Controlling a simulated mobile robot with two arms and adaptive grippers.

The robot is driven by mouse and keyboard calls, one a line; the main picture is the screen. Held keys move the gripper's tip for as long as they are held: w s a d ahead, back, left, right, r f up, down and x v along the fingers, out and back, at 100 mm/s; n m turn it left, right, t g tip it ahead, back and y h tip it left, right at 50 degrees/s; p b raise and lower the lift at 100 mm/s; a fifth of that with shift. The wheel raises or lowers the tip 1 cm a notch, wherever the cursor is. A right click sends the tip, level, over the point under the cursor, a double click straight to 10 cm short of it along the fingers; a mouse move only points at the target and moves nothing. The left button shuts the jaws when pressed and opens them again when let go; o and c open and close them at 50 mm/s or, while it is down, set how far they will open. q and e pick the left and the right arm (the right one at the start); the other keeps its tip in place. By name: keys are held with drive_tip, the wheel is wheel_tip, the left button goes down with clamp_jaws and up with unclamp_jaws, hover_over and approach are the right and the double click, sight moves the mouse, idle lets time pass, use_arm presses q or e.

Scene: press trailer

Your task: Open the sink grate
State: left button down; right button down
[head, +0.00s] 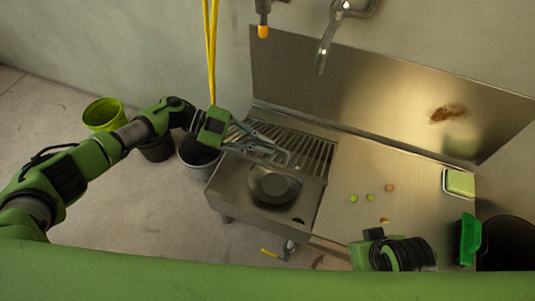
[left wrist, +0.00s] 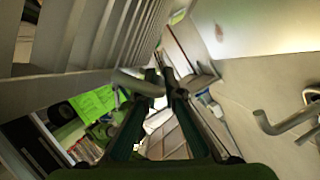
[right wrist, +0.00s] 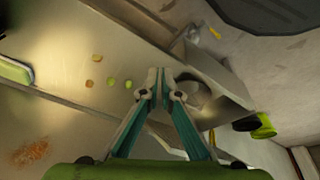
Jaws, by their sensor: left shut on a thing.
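The slatted metal sink grate (head: 312,150) lies across the back part of the steel sink (head: 228,190); its slats (left wrist: 100,35) fill the upper left of the left wrist view. My left gripper (head: 283,157) is at the grate's front edge, shut on a grey bent grate handle (left wrist: 139,84). I cannot tell the grate's exact tilt. My right gripper (right wrist: 158,73) is shut and empty above the counter; its fingers are hidden in the head view.
The steel counter (head: 345,180) right of the sink holds several small green and orange bits (head: 370,197) and a sponge (head: 459,183). Faucets (head: 328,45) hang above the back. Buckets (head: 197,153) stand on the floor at left; a dark bin (head: 507,245) is at right.

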use_arm(q)
drive_tip(key=shift+w, duration=0.1)
use_arm(e)
drive_tip(key=w+a+f+n+t+h, duration=0.1)
drive_tip(key=a+f+n+h, duration=0.15)
drive_tip(key=a+n, duration=0.4)
drive_tip(key=w+a+f+n+t+h, duration=0.1)
drive_tip(key=w+a+f+n+h, duration=0.15)
drive_tip(key=n, duration=0.65)
drive_tip(key=w+a+r+n+t, duration=0.1)
drive_tip(key=a+r+n+t, duration=0.3)
drive_tip(key=a+n, duration=0.35)
drive_tip(key=w+a+r+n+t, duration=0.1)
drive_tip(key=a+r+n+t, duration=0.25)
drive_tip(key=a+n, duration=0.4)
drive_tip(key=w+d, duration=0.3)
drive_tip(key=w, duration=0.7)
drive_tip(key=shift+w+d+y, duration=0.15)
drive_tip(key=shift+w+y, duration=0.25)
drive_tip(key=shift+r+m, duration=0.1)
drive_tip(key=shift+m, duration=0.15)
